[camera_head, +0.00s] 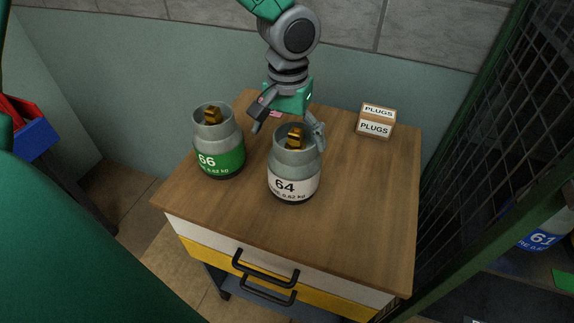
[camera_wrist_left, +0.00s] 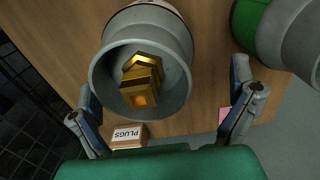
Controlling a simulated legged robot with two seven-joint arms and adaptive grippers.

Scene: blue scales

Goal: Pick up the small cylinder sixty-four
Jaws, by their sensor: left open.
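The small cylinder sixty-four (camera_head: 294,175) stands upright on the wooden cabinet top, grey with a white label and a brass valve inside its collar. In the left wrist view its collar and valve (camera_wrist_left: 146,70) fill the upper middle. My left gripper (camera_head: 290,129) is open behind the cylinder in the head view. In the left wrist view its fingers (camera_wrist_left: 158,112) are spread wide, one on each side of the collar, with nothing gripped. Whether a finger touches the cylinder I cannot tell. My right gripper is not in view.
Cylinder sixty-six (camera_head: 219,143), with a green label, stands close to the left. A box marked PLUGS (camera_head: 375,121) sits at the back right of the cabinet top (camera_head: 356,205). A mesh panel is on the right, with cylinder 61 (camera_head: 541,226) behind it.

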